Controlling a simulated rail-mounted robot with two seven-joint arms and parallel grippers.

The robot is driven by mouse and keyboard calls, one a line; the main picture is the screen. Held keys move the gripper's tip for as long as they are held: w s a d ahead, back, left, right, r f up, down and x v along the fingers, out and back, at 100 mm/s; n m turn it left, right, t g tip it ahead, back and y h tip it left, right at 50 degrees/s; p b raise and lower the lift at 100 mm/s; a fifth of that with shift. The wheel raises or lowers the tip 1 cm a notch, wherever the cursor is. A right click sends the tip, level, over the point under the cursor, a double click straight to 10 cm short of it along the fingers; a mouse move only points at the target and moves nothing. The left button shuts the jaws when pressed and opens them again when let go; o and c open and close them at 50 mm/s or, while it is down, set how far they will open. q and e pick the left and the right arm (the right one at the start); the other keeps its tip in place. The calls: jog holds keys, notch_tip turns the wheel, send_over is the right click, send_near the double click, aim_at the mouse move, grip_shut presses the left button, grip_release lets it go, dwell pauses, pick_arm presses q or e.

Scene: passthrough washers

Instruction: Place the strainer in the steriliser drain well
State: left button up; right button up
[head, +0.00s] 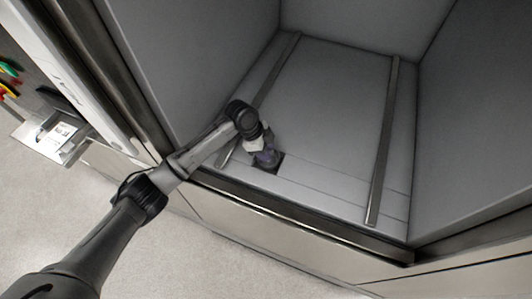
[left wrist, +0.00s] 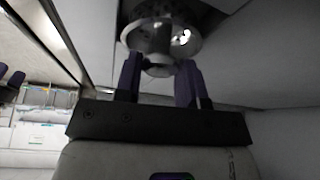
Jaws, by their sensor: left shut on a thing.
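My left gripper (head: 265,157) reaches down into the steriliser chamber, low over its floor near the front edge. In the left wrist view its two dark purple fingers (left wrist: 160,72) are shut on the strainer (left wrist: 160,38), a shiny metal, round, dish-like piece, held by its narrower end. The drain well (head: 276,163) shows in the head view as a dark opening in the floor beside and under the gripper. The strainer is hidden by the gripper in the head view, so I cannot tell whether it is inside the well or above it. My right gripper is not in view.
The chamber has tall grey walls and two floor rails (head: 384,140), one on each side. The front sill (head: 300,215) runs under my left forearm. The chamber floor (head: 325,100) between the rails is clear. A small tray (head: 58,135) is outside at the far left.

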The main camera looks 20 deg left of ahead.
pick_arm(q)
jog(key=shift+f, duration=0.9)
jog(key=shift+f, duration=0.1)
jog(key=o, duration=1)
jog(key=shift+c, duration=0.2)
jog(key=w+p+v, duration=0.1)
jog(key=p+v, duration=0.1)
jog(key=v, duration=1)
jog(key=shift+s, duration=0.45)
